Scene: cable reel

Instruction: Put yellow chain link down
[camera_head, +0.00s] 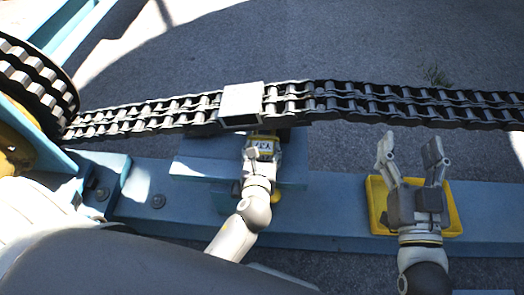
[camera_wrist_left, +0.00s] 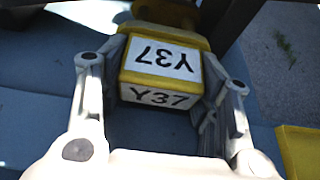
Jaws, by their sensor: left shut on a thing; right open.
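The yellow chain link (camera_wrist_left: 160,68) carries white labels reading Y37 and sits between the fingers of my left gripper (camera_wrist_left: 160,100) in the left wrist view. In the head view my left gripper (camera_head: 262,152) is shut on it, just below a white box-like block (camera_head: 242,100) on the chain. The link is mostly hidden there by the gripper, and I cannot tell whether it touches the blue surface below. My right gripper (camera_head: 412,155) is open and empty, above a yellow tray (camera_head: 455,222).
A dark double-row chain (camera_head: 400,105) runs across the scene to a toothed wheel (camera_head: 35,85) at the left. A blue beam (camera_head: 320,205) lies below it, with a raised blue platform (camera_head: 200,168) near my left gripper. Grey ground lies behind.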

